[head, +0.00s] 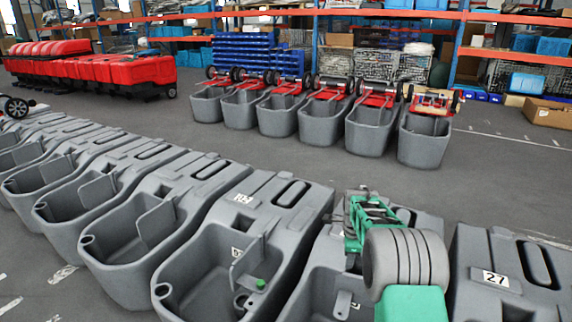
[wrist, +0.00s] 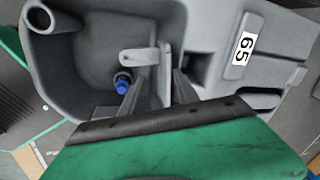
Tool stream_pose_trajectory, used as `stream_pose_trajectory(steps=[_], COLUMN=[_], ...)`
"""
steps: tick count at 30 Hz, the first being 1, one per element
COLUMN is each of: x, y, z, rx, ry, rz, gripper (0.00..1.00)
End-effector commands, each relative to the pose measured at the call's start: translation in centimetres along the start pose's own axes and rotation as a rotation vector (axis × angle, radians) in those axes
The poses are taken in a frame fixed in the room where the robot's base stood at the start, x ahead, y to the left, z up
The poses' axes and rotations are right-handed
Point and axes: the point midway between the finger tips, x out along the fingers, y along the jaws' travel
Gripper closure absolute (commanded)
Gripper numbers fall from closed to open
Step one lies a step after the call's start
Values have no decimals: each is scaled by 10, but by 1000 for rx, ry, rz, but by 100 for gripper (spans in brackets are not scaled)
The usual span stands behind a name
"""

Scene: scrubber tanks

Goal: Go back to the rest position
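My gripper (wrist: 165,72) reaches over a grey tank in the wrist view. Its two dark fingers stand apart, with a gap between them, so it looks open. A light grey upright plate (wrist: 163,60) of the tank shows in line with the gap; I see no firm hold on it. In the head view my green and grey arm rises at the lower right, over the tank row. The fingertips are hard to make out there.
The tank labelled 65 (wrist: 212,45) has a blue cap (wrist: 123,82) inside, left of the fingers. Grey tanks (head: 210,230) fill the front, one labelled 27 (head: 495,279). More tanks with red tops (head: 325,110) stand beyond a clear floor aisle (head: 270,160). Shelves line the back.

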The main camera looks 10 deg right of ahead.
Motion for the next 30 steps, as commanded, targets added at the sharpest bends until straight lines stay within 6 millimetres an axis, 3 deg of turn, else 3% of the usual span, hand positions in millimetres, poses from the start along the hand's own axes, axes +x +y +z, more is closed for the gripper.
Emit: stream_pose_trajectory(steps=[1, 3, 8, 12, 16, 18, 22, 25, 30], x=[-51, -103, -213, -302, -372, -398, -420, -422, -418], y=[0, 12, 55, 107, 167, 199, 244, 261, 266], z=[6, 15, 32, 42, 47, 47, 46, 44, 44], rx=[-80, -229, -593, -938, -1280, -1454, -1699, -1795, -1820], ry=[-4, -9, -18, -20, -16, -11, -3, 0, 0], rz=[-15, -23, -44, -71, -98, -113, -132, -138, -138], gripper=[63, 63, 63, 63, 63, 63, 63, 63, 63])
